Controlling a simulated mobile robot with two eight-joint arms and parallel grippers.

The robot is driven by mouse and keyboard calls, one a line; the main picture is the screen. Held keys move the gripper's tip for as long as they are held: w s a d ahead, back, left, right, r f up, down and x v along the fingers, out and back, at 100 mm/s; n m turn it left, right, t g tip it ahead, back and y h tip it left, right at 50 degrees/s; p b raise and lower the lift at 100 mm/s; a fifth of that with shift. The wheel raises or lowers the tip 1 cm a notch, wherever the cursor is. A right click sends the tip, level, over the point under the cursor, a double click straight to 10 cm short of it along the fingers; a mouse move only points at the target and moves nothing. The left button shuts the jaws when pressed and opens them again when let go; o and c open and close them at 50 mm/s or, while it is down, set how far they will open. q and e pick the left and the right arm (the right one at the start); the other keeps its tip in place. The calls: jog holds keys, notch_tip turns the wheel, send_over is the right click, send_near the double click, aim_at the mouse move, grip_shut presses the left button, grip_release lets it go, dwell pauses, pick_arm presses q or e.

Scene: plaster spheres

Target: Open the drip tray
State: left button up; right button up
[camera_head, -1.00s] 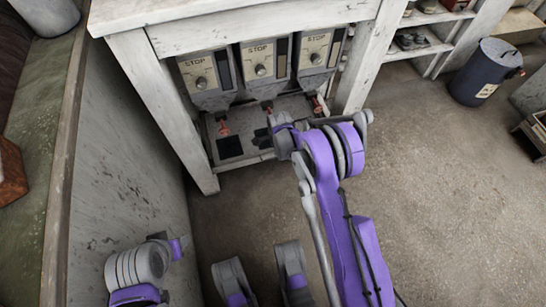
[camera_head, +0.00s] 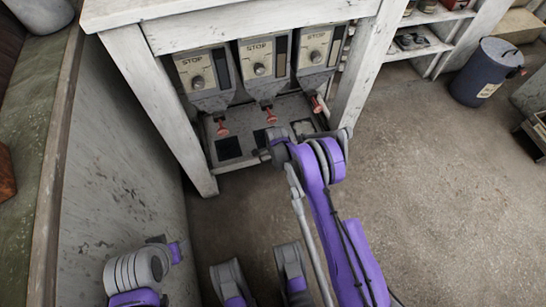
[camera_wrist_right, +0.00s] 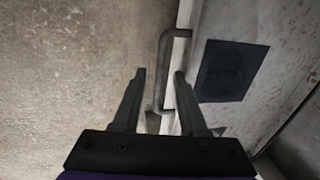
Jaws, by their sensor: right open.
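The drip tray (camera_head: 256,138) lies low under the dispensers, between the legs of the white wooden stand. It is pale with dark square patches, and my right arm hides its right part. In the right wrist view, the tray (camera_wrist_right: 275,78) is on the right, with one dark square on it. A grey bar handle (camera_wrist_right: 162,52) stands out along its front edge. My right gripper (camera_wrist_right: 160,74) is open, with the handle showing between its two fingers. I cannot tell whether they touch it. Part of my left arm shows at lower left in the head view, without a clear gripper.
Several dispensers (camera_head: 258,64) marked STOP, with red-tipped spouts (camera_head: 271,116), hang above the tray. The stand's legs (camera_head: 160,105) flank it. A wall panel is at left. A dark bin (camera_head: 483,75) stands at far right. The floor (camera_head: 430,190) in front and right is clear.

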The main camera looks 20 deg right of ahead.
grip_shut()
dwell(1.3)
